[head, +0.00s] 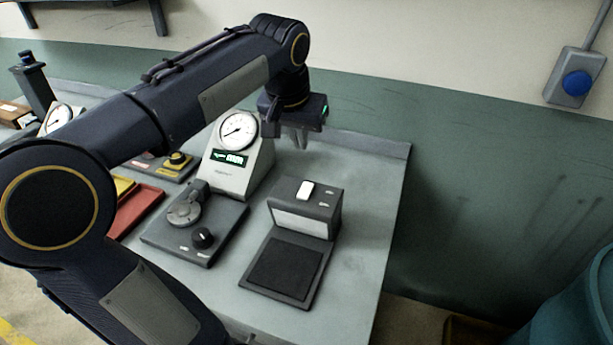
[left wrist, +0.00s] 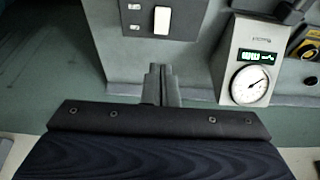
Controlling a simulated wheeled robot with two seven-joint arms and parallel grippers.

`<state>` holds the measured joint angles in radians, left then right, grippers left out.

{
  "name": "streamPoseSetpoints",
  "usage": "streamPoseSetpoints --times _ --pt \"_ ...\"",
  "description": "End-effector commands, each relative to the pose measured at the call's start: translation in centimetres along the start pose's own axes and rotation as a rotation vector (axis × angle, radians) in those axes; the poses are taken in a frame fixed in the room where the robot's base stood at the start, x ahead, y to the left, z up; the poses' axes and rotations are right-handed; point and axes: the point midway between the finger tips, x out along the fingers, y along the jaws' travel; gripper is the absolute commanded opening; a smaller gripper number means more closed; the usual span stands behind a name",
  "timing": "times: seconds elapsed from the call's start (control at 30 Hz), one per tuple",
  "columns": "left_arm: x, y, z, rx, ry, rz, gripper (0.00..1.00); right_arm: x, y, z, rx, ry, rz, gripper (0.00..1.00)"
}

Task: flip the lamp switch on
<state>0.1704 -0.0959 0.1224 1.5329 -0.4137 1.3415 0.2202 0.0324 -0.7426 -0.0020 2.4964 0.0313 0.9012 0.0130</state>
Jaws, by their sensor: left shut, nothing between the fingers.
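The lamp (head: 304,224) is a dark box with a pale front panel and a flat dark pad before it, near the table's right side. Its white rocker switch (head: 306,190) is on the top face; the switch also shows at the top of the left wrist view (left wrist: 162,20). My left gripper (head: 301,143) is shut and empty, pointing down above the table behind the lamp, apart from the switch. Its closed fingers show in the left wrist view (left wrist: 160,85). My right gripper is not in view.
A gauge with a dial and green display (head: 238,155) stands left of the lamp. A grinder base with a black knob (head: 195,228) sits in front of it. A red tray (head: 137,212) lies farther left. The table's right strip is clear.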

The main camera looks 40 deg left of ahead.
Motion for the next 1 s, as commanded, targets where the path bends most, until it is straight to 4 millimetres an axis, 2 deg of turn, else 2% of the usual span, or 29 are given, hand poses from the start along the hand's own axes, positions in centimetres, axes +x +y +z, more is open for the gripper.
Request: streamPoseSetpoints --times 0.17,0.5,0.7,0.83,1.0 --pt "1.5 -0.1 -0.1 -0.002 -0.003 -0.004 0.0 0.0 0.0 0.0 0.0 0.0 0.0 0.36" --pt "8.6 -0.1 -0.1 -0.002 -0.005 -0.003 0.0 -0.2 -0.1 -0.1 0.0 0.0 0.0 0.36" --pt "11.9 -0.1 0.4 -0.002 -0.004 -0.003 0.0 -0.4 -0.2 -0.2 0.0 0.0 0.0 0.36" --pt "13.2 -0.1 0.6 -0.002 -0.002 -0.002 0.0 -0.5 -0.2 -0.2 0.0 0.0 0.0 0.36" --pt "13.8 -0.1 0.7 -0.002 0.0 -0.002 0.0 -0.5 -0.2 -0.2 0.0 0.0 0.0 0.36"
